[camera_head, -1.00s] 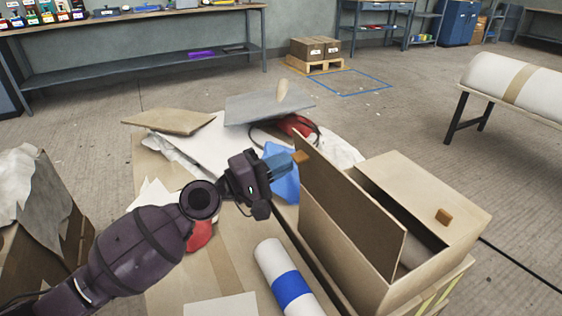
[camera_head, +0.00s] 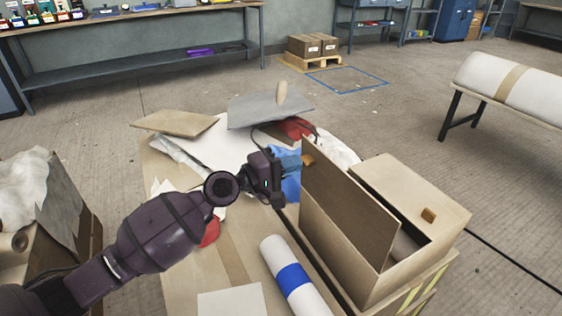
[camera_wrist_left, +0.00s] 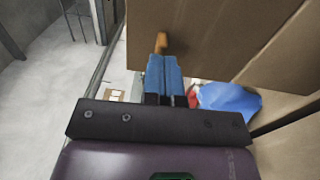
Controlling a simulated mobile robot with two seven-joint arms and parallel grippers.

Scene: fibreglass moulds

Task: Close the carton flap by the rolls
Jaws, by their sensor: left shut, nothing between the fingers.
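The brown carton (camera_head: 440,208) stands at the right end of the table. One top flap lies flat and bears a small brown tab (camera_head: 428,215). The other flap (camera_head: 350,205) stands up on the left side, leaving a dark gap between them. A tab (camera_head: 308,160) sits at its far upper corner. My left gripper (camera_head: 288,160) is shut and empty, left of the raised flap near that tab. In the left wrist view its blue fingers (camera_wrist_left: 163,75) point at the flap (camera_wrist_left: 215,30), just below the tab (camera_wrist_left: 162,42). I cannot tell whether they touch. My right gripper is out of view.
A white roll with a blue band (camera_head: 288,275) lies left of the carton. Blue cloth (camera_wrist_left: 230,98), a red item (camera_head: 297,127) and a grey board (camera_head: 270,110) lie on the table's far half. A large roll (camera_head: 520,90) rests on a bench at right.

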